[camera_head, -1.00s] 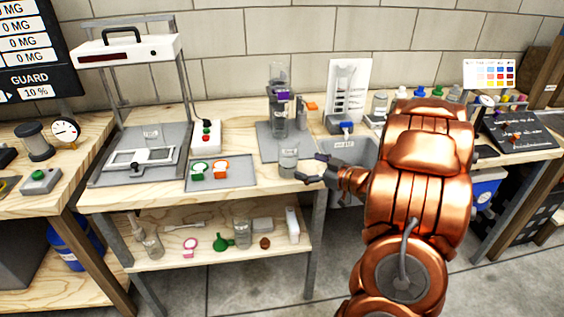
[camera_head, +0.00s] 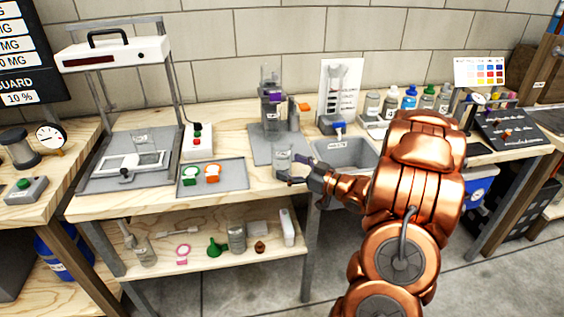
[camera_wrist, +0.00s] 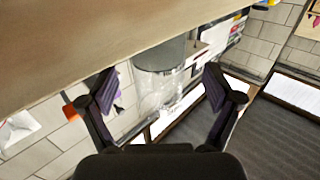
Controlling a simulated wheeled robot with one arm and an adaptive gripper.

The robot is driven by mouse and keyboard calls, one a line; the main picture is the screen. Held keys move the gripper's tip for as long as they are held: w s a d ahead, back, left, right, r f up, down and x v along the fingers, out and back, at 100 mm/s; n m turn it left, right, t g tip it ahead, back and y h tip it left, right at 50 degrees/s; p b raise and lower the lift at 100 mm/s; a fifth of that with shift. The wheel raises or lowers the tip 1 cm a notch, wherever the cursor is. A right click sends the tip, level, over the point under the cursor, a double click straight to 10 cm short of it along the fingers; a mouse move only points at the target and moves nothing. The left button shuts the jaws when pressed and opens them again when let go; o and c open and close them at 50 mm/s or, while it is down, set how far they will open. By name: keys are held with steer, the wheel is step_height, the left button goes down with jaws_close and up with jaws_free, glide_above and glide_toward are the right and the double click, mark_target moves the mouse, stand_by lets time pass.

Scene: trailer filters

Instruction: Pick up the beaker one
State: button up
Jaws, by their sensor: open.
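A clear glass beaker (camera_head: 281,165) stands at the front edge of the workbench, left of the sink. My gripper (camera_head: 292,168) is open, with its fingers at the beaker's right side in the head view. In the wrist view the beaker (camera_wrist: 158,92) shows between the two spread dark fingers (camera_wrist: 160,82), with a gap on both sides. I cannot tell whether it is fully between the fingertips. A second clear vessel (camera_head: 141,137) stands under the white frame device at the left. A label on the near beaker is too small to read.
A grey tray (camera_head: 232,180) with green and orange rings lies left of the beaker. A purple-clamped cylinder stand (camera_head: 271,105) rises behind it. The grey sink (camera_head: 350,152) is to the right. Glassware stands on the lower shelf (camera_head: 190,255).

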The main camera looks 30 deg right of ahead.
mark_target(290, 165)
steer(key=shift+x, duration=1.6)
steer(key=shift+d+r, duration=0.1)
steer(key=shift+d, duration=0.05)
steer(key=shift+c, duration=0.2)
steer(key=c, duration=1.4)
